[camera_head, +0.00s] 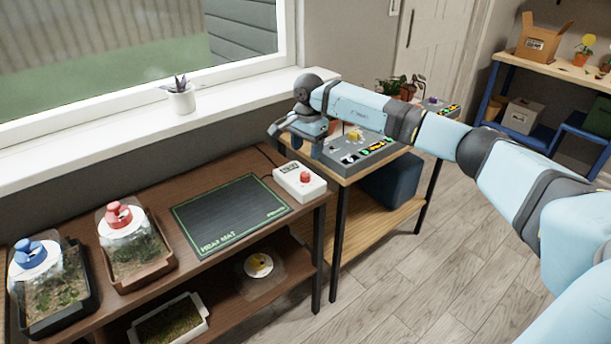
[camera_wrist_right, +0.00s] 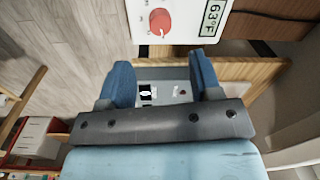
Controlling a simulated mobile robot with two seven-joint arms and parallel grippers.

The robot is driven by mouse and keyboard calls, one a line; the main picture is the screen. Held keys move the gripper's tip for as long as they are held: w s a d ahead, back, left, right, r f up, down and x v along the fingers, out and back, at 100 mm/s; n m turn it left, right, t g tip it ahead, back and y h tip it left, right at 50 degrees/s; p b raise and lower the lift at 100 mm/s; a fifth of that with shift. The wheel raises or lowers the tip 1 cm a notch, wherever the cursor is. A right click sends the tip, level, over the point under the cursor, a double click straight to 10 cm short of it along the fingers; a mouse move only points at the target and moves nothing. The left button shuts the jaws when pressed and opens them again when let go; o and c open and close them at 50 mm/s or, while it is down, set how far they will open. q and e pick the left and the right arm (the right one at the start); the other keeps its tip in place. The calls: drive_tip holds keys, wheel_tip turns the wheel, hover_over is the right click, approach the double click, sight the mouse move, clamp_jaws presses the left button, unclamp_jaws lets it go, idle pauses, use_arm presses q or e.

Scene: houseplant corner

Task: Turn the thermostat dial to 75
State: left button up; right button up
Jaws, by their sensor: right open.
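The thermostat (camera_head: 300,182) is a white box on the right end of the dark brown shelf, beside the heat mat. Its round red dial (camera_head: 305,176) faces up. In the right wrist view the red dial (camera_wrist_right: 160,21) has a small white mark at its lower edge, and the display (camera_wrist_right: 212,17) reads 63°F. My right gripper (camera_head: 297,143) is open and empty, above and behind the thermostat in the head view, apart from it. In the wrist view its blue fingers (camera_wrist_right: 160,75) are spread, with the dial beyond their tips. My left gripper is not in view.
The black heat mat (camera_head: 230,214) lies left of the thermostat. Two planted trays with a red-knobbed lid (camera_head: 124,222) and a blue-knobbed lid (camera_head: 33,258) stand further left. A grey panel (camera_head: 355,150) sits on the wooden table behind. A window sill with a potted plant (camera_head: 180,97) runs along the wall.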

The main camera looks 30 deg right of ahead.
sight(305, 173)
drive_tip(key=f, duration=0.4)
drive_tip(key=f+b, duration=0.1)
drive_tip(key=f, duration=0.3)
drive_tip(key=shift+w+a+f, duration=0.15)
drive_tip(key=shift+w+f, duration=0.05)
drive_tip(key=shift+f, duration=0.2)
drive_tip(key=c, duration=0.9)
